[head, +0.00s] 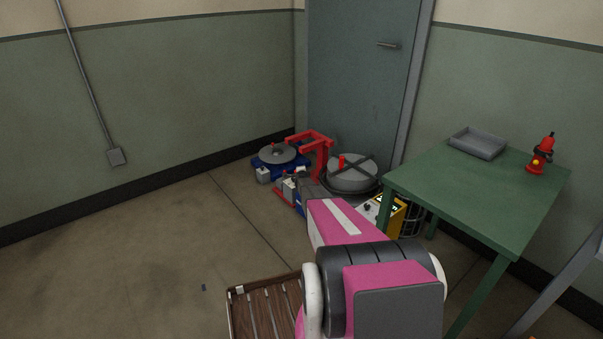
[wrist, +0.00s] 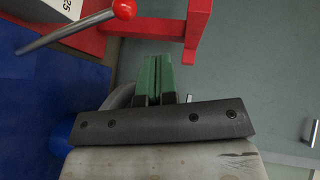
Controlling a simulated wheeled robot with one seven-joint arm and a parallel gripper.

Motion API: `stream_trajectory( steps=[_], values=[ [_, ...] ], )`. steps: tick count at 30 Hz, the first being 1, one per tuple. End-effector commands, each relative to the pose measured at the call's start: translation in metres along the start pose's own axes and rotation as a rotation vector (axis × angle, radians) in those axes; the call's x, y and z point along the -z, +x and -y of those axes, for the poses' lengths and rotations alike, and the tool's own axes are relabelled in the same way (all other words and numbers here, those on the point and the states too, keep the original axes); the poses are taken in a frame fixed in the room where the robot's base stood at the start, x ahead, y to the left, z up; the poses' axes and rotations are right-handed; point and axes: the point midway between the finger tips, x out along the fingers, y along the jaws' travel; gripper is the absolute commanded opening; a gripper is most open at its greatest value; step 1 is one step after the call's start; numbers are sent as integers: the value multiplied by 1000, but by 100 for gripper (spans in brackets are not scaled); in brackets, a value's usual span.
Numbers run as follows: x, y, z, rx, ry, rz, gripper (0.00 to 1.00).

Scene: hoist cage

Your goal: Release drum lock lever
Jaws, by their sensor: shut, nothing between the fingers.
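A grey metal lever (wrist: 70,32) with a red ball knob (wrist: 124,9) shows at the top left of the wrist view, slanting up to the right. My gripper (wrist: 158,60) has green fingers pressed together, with nothing between them. Its tips point toward a red frame, below and to the right of the knob and apart from it in the picture. In the head view the red frame (head: 318,148) stands on the floor machinery by the door. My pink arm reaches toward it and hides part of it. I cannot pick out the fingers or the lever there.
A grey drum (head: 350,178) with a red post stands right of the frame; a grey disc on a blue base (head: 277,154) stands left. A yellow box (head: 393,216) sits beside the green table (head: 470,195). A slatted wooden pallet (head: 262,306) lies in front. The left floor is mostly clear.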

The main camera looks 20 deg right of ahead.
Motion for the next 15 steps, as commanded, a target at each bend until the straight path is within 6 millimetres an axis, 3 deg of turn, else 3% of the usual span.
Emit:
stream_trajectory(
  steps=[1,6,10,15],
  values=[
    [-1,-18,4,0,-1,2,0],
    [-1,-54,14,0,0,1,0],
    [-2,-75,20,0,0,0,0],
    [-2,-87,23,-1,-1,0,0]
  ],
)
